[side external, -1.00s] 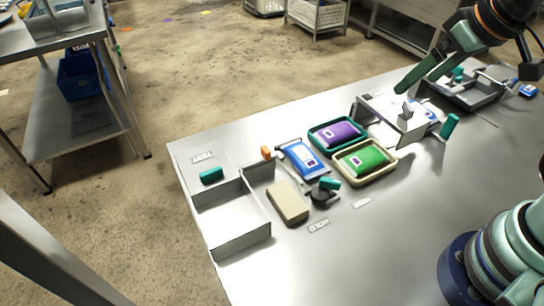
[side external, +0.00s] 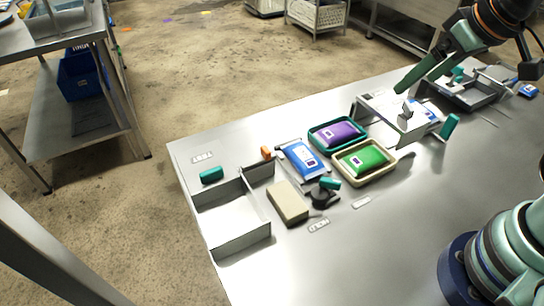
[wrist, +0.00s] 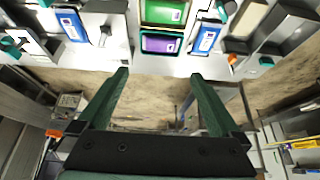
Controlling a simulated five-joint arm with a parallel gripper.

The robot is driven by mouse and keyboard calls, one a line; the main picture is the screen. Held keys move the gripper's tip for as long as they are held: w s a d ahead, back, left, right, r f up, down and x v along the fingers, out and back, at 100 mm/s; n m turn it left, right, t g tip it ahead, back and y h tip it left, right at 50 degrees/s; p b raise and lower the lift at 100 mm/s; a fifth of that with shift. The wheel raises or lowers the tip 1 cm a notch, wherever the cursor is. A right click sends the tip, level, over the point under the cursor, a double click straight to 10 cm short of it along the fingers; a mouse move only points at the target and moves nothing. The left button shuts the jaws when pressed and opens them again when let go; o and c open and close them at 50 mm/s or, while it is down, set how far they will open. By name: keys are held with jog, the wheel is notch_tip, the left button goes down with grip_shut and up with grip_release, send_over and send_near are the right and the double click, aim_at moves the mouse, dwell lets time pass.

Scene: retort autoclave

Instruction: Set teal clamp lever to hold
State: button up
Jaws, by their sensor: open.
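The teal clamp lever (side external: 330,183) sits on a dark round pivot, right of the beige block and in front of the blue pouch. It points to the right and slightly back. A HOLD label (side external: 318,225) lies on the table in front of it. A teal piece at the top edge of the wrist view (wrist: 229,9) appears to be the same lever, partly cut off. My gripper (side external: 416,84) is up at the back right, well away from the lever. In the wrist view its two green fingers (wrist: 159,75) are spread, with nothing between them.
Beside the lever are a beige block (side external: 288,203), a blue pouch (side external: 304,160) and trays with green (side external: 366,158) and purple (side external: 337,133) pouches. A walled metal bin (side external: 233,239) stands at left. The front table area is clear.

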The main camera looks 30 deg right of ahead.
jog(key=shift+a, duration=0.1)
jog(key=c, duration=0.7)
jog(key=a+f+n+g, duration=0.1)
jog(key=a, duration=0.1)
jog(key=w+a+f+n, duration=0.1)
jog(key=a, duration=0.1)
jog(key=w+a+f+n+g, duration=0.1)
jog(key=a+n, duration=0.1)
jog(key=shift+w+g+y, duration=0.15)
jog(key=shift+g+y, duration=0.15)
jog(key=shift+c, duration=0.6)
jog(key=n+g, duration=0.3)
jog(key=n, duration=0.2)
send_near(331, 180)
jog(key=f, duration=0.8)
jog(key=shift+a+f, duration=0.25)
jog(key=shift+f, duration=0.05)
grip_shut()
